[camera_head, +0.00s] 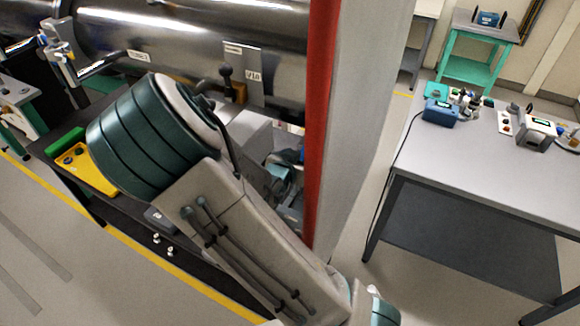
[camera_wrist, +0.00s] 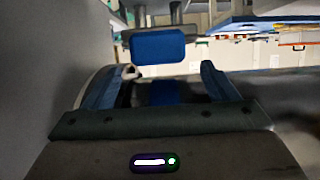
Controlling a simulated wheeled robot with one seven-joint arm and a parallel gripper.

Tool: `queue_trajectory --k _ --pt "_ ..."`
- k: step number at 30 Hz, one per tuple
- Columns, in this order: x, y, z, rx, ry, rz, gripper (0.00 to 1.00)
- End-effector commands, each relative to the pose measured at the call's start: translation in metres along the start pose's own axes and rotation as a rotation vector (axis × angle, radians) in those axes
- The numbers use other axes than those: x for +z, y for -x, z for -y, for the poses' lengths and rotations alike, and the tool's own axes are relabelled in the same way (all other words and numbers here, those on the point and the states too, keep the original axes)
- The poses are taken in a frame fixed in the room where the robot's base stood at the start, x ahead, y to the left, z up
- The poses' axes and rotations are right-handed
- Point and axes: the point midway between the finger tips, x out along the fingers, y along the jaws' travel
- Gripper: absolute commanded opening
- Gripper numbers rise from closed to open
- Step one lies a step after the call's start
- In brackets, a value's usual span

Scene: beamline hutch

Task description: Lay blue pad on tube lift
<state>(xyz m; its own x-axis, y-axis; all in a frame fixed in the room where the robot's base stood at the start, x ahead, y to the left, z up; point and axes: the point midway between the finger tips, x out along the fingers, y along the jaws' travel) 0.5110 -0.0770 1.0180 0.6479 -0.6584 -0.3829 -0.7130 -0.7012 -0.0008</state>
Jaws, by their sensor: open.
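In the wrist view, a blue rectangular pad-like piece (camera_wrist: 158,46) stands ahead of my gripper (camera_wrist: 158,70), between and beyond its two spread fingers. The fingers are apart, and I see nothing clamped between them. A second blue surface (camera_wrist: 165,92) shows lower down between the fingers; I cannot tell whether it is part of the same thing. A small pale ring-like part (camera_wrist: 130,72) is near the left finger. In the head view my arm hides the gripper and the area around it. I cannot make out the tube lift with certainty.
A large steel tube (camera_head: 190,35) runs along the back above a dark bench. A grey post with a red edge (camera_head: 345,110) rises beside my arm. The right table (camera_head: 480,165) holds several devices.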

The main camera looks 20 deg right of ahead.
Motion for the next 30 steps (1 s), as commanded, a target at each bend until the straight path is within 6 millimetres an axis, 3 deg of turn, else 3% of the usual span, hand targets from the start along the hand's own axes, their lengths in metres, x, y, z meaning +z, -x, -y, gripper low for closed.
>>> queue_trajectory --k 6,12,30 --pt "-0.002 0.041 0.001 -0.005 -0.002 0.0 0.8" --pt "-0.002 0.067 0.001 -0.002 -0.001 -0.001 0.8" --pt "0.009 0.098 0.002 -0.006 -0.004 -0.006 0.8"
